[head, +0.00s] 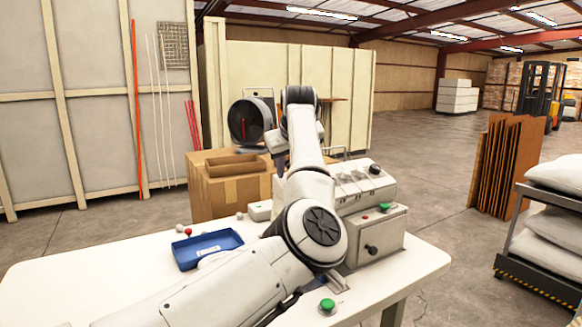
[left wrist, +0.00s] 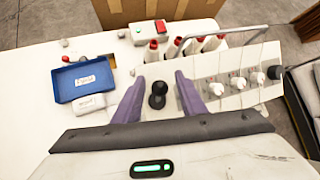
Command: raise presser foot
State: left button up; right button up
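The white sewing machine (head: 362,187) stands on the white table, partly hidden behind my left arm in the head view. It has a black knob on top and another black knob (head: 371,249) on its front box. In the left wrist view its body (left wrist: 233,92) lies to the right, with several white dials. The presser foot cannot be made out. My left gripper (left wrist: 160,76) is open and points down beside the machine, its purple fingers apart. A black double-ended thing (left wrist: 157,95) shows between the fingers; no contact is visible. My right gripper is not in view.
A blue tray (head: 208,250) lies on the table at left. Several red-topped spools (left wrist: 179,48) and a metal rail stand near my left gripper. A box with a red button (left wrist: 150,32) is behind. A cardboard box (head: 232,190) stands beyond the table; a cart with pillows (head: 548,240) is at right.

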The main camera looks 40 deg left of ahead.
pick_arm(q)
jog(key=shift+s+d+r, duration=0.2)
jog(key=shift+d+r, duration=0.05)
jog(key=shift+r, duration=0.05)
jog(key=b+v, duration=0.2)
jog(key=v, duration=0.7)
jog(key=shift+r, duration=0.2)
jog(key=shift+s+d, duration=0.1)
